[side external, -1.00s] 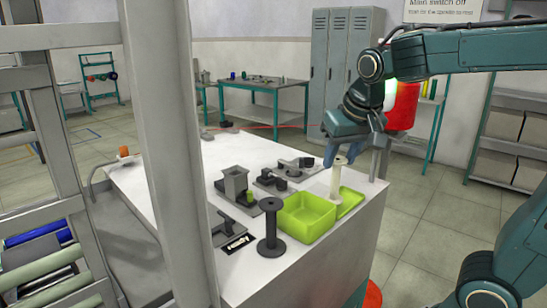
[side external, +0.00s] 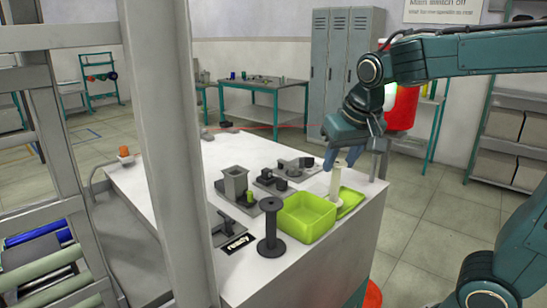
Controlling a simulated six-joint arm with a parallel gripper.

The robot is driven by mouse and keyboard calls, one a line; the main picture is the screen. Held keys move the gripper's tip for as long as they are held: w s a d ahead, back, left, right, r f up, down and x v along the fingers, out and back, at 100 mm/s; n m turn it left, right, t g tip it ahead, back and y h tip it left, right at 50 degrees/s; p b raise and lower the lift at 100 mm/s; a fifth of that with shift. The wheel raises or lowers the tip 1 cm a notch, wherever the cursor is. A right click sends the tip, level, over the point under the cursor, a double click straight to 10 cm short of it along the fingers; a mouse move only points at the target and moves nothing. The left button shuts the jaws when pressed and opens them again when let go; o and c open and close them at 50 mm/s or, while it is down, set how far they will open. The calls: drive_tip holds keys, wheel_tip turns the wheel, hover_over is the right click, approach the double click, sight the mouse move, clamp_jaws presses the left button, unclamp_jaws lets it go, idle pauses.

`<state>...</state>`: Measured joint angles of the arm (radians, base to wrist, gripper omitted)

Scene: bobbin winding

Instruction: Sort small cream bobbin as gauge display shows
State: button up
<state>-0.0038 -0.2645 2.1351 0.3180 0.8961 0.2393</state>
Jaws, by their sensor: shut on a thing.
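The small cream bobbin (side external: 335,184) is upright at the green tray's near-left part, beside the bin. My gripper (side external: 345,158) is shut on its upper end from above. I cannot tell whether the bobbin's lower flange touches the tray. The shallow lime-green tray (side external: 352,200) lies right of a deeper lime-green bin (side external: 306,218). The gauge's small black display (side external: 238,244) reads "ready" in white letters, at the worktop's near-left part.
A dark bobbin (side external: 270,235) stands upright left of the bin. A grey block fixture (side external: 236,183) and low dark fixtures (side external: 290,168) stand behind. An orange object (side external: 124,152) sits at the worktop's far-left edge. The white worktop (side external: 170,185) is clear on the left.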

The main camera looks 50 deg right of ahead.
drive_tip(key=shift+f, duration=0.6)
idle(0.7)
drive_tip(key=o, duration=0.9)
drive_tip(key=shift+r, duration=0.1)
drive_tip(key=shift+r, duration=3.45)
drive_tip(key=shift+s+f, duration=0.15)
drive_tip(key=shift+s, duration=0.2)
drive_tip(key=s+a+f+n, duration=0.2)
drive_tip(key=s, duration=0.2)
drive_tip(key=s+a+f+n+t+y, duration=0.1)
drive_tip(key=s+f+n, duration=0.1)
drive_tip(key=s+f, duration=0.1)
drive_tip(key=s+a+f+n+y, duration=0.1)
drive_tip(key=s+a+f+n, duration=0.1)
drive_tip(key=s+f, duration=0.1)
drive_tip(key=shift+s+a+f+t, duration=0.15)
drive_tip(key=shift+s+a, duration=0.05)
drive_tip(key=shift+s, duration=0.25)
drive_tip(key=shift+s+a+f+t, duration=0.1)
drive_tip(key=shift+s+a+t, duration=0.05)
drive_tip(key=shift+s, duration=0.3)
